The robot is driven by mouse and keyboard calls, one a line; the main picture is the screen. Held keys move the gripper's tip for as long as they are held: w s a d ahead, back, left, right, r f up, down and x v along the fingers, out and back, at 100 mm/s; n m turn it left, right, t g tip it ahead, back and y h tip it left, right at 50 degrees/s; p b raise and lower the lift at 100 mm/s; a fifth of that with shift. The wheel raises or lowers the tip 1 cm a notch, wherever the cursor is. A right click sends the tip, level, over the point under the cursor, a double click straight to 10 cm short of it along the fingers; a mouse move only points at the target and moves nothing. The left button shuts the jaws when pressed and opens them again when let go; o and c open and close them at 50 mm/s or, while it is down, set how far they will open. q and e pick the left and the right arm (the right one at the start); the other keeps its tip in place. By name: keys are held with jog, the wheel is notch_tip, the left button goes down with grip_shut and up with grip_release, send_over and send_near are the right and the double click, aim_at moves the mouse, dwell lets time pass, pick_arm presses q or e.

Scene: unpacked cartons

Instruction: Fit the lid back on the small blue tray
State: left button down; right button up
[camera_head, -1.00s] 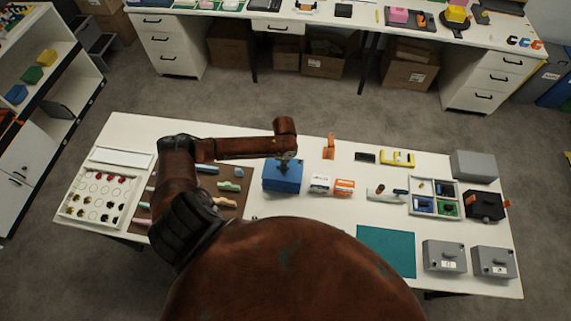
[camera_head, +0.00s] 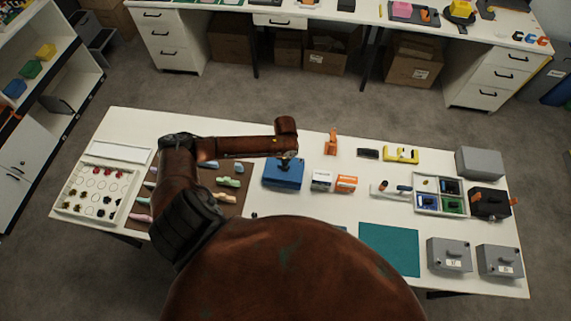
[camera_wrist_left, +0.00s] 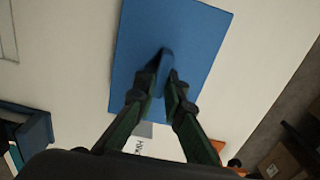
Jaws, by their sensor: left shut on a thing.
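The blue lid (camera_head: 283,174) is a flat rectangular panel with an upright grip in the middle. It is left of the middle of the table in the head view and fills the top of the left wrist view (camera_wrist_left: 190,30). My left gripper (camera_head: 286,163) is above it, its fingers (camera_wrist_left: 164,82) shut on the grip. Whether the lid touches the table I cannot tell. A dark blue open tray (camera_wrist_left: 38,130), cut by the frame edge, shows at the wrist view's left, apart from the lid, with some contents. My body mostly hides that area in the head view. My right gripper is not seen.
Right of the lid stand a white labelled box (camera_head: 321,181) and an orange one (camera_head: 346,184). A brown mat (camera_head: 235,197) with several coloured pieces lies left. An orange object (camera_head: 331,143) stands behind. A bare teal mat (camera_head: 390,249) lies front right.

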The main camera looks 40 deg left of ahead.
pick_arm(q)
jog(key=shift+f, duration=0.25)
dwell(0.4)
jog(key=shift+f+b, duration=0.5)
jog(key=shift+f, duration=0.45)
jog(key=c, duration=1.9)
grip_release()
jog(key=shift+c, duration=0.2)
notch_tip(320, 180, up, 12)
